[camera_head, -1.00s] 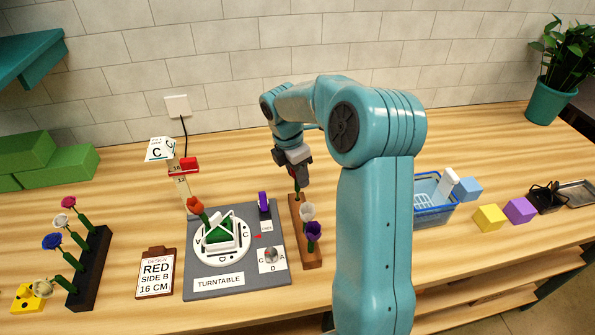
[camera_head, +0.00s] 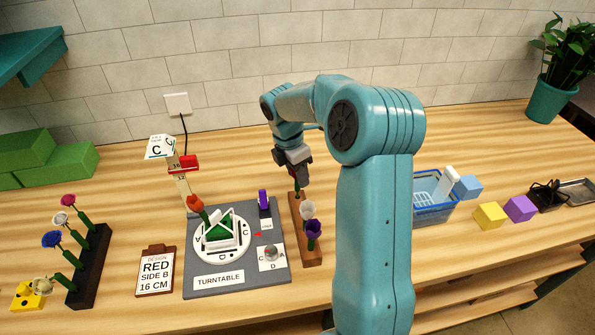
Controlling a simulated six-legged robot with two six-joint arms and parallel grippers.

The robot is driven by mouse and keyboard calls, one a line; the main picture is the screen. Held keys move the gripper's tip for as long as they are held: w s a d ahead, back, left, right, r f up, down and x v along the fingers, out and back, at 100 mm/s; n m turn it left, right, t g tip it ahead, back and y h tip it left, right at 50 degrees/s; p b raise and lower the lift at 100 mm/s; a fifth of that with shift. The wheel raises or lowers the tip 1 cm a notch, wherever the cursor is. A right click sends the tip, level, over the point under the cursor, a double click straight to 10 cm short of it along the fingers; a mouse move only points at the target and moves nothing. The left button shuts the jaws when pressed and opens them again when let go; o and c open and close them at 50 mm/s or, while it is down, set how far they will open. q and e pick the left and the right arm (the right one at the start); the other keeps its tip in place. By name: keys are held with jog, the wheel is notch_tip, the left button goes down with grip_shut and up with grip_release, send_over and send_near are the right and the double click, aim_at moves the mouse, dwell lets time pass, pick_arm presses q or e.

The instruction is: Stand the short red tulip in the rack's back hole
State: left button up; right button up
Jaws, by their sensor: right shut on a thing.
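The brown wooden rack (camera_head: 311,254) stands just right of the turntable board, with a white tulip (camera_head: 307,210) and a purple tulip (camera_head: 313,230) upright in its nearer holes. My right gripper (camera_head: 300,178) is over the rack's back end, pointing down, and is shut on a flower. A short piece of green stem (camera_head: 297,190) shows below the jaws, at the back hole. The jaws hide the bloom, so I cannot confirm its colour or whether the stem is seated. A red-orange tulip (camera_head: 195,203) stands at the turntable. My left gripper is not in view.
The turntable board (camera_head: 240,282) lies left of the rack. Further left are a sign (camera_head: 156,270) and a dark rack (camera_head: 91,270) with several flowers. A blue basket (camera_head: 434,212) and coloured cubes are right of my arm, which hides some table.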

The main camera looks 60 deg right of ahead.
jog(key=shift+f, duration=0.65)
dwell(0.8)
dwell(0.6)
jog(key=o, duration=0.8)
jog(key=shift+c, duration=0.2)
jog(key=shift+r, duration=0.1)
jog(key=shift+w+a+r+p, duration=0.15)
jog(key=shift+r+p, duration=0.75)
jog(key=shift+r, duration=0.15)
jog(key=shift+w+a+r+p, duration=0.1)
jog(key=shift+r+p, duration=0.8)
jog(key=shift+r, duration=0.15)
jog(key=shift+w+a+r+p, duration=0.15)
jog(key=shift+r+p, duration=0.75)
jog(key=shift+r, duration=0.15)
jog(key=o, duration=0.6)
jog(key=shift+c, duration=0.2)
